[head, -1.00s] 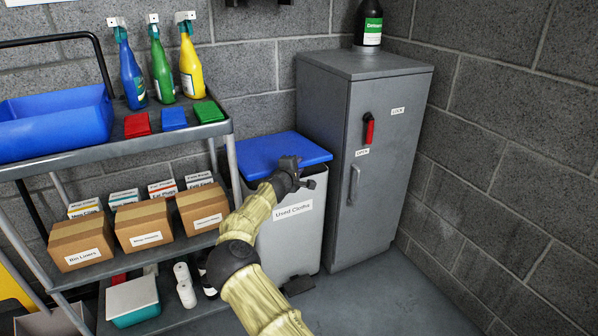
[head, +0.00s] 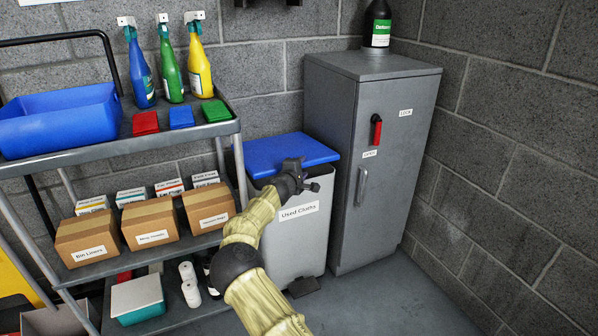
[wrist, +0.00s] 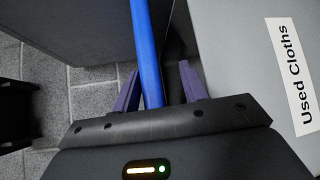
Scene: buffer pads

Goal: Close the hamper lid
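The hamper (head: 295,246) is a grey bin labelled "Used Cloths" with a blue lid (head: 272,155). In the wrist view the lid (wrist: 147,48) shows edge-on, with a dark gap between it and the hamper body (wrist: 228,62), so it stands slightly raised. My gripper (head: 312,177) is at the lid's front edge. In the wrist view its fingers (wrist: 160,85) are open, one on each side of the lid's edge. The upper finger is close to the lid; whether it touches I cannot tell. The lower finger is apart from it.
A grey locker (head: 385,165) with a red handle stands right of the hamper, a dark bottle (head: 377,24) on top. A shelf cart (head: 180,138) with spray bottles, a blue tub (head: 62,118) and boxes stands close on the left. The floor (head: 385,295) at front right is clear.

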